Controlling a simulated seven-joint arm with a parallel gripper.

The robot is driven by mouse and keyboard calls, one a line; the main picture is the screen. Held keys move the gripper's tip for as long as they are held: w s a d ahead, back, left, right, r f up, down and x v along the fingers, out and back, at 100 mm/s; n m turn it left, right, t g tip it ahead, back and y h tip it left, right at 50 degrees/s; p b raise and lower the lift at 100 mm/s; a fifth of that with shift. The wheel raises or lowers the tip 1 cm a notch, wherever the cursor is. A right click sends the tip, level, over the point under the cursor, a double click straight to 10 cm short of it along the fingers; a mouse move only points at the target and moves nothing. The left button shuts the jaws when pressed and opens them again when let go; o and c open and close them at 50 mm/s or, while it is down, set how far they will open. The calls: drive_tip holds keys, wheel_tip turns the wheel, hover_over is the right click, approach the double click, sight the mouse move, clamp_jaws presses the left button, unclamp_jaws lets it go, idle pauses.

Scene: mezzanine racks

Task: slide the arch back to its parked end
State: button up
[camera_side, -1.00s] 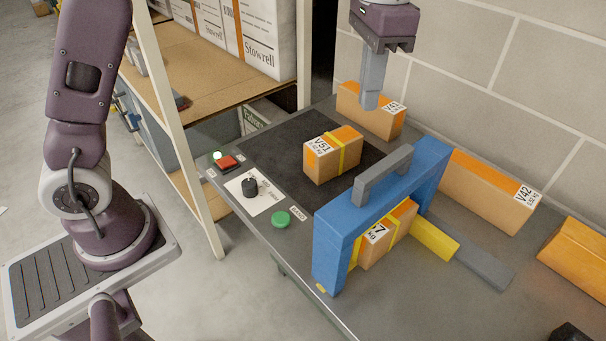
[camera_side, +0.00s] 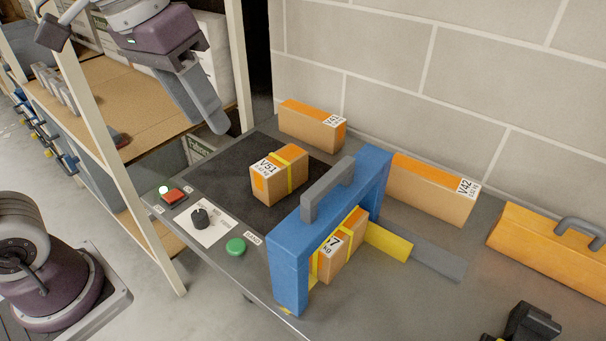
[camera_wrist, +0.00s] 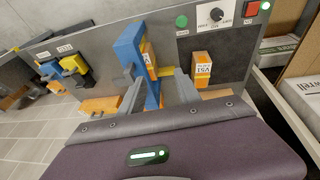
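A blue arch (camera_side: 289,246) with a grey handle (camera_side: 328,190) on top stands across the grey table. It also shows in the wrist view (camera_wrist: 131,47). A yellow-strapped box (camera_side: 339,249) is under it, partly hidden by its near leg. A yellow bar (camera_side: 388,241) and a grey bar (camera_side: 437,261) extend right from the arch. Another strapped box, V51 (camera_side: 279,175), sits on the dark mat (camera_side: 222,172), left of the arch. My gripper (camera_side: 217,128) is raised, left of the arch and apart from it. In the wrist view its fingers (camera_wrist: 158,88) are spread, with nothing held.
A panel has a red button (camera_side: 174,196), a black knob (camera_side: 200,218) and a green button (camera_side: 235,246). Boxes V41 (camera_side: 312,126) and V42 (camera_side: 428,188) stand along the wall. An orange handled case (camera_side: 545,249) and a black object (camera_side: 530,325) are at right. Shelving (camera_side: 150,120) borders the left.

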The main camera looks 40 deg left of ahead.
sight(330, 175)
drive_tip(key=w+d+f+g+h, duration=0.1)
drive_tip(key=w+d+f+g, duration=0.3)
drive_tip(key=w+d, duration=0.7)
drive_tip(key=shift+t, duration=0.3)
drive_tip(key=f, duration=0.2)
drive_tip(key=w+f, duration=0.1)
drive_tip(key=f, duration=0.2)
drive_tip(key=w+f, duration=0.1)
drive_tip(key=f, duration=0.2)
drive_tip(key=shift+d+f, duration=0.15)
drive_tip(key=shift+f, duration=0.1)
clamp_jaws()
drive_tip(key=shift+r, duration=0.1)
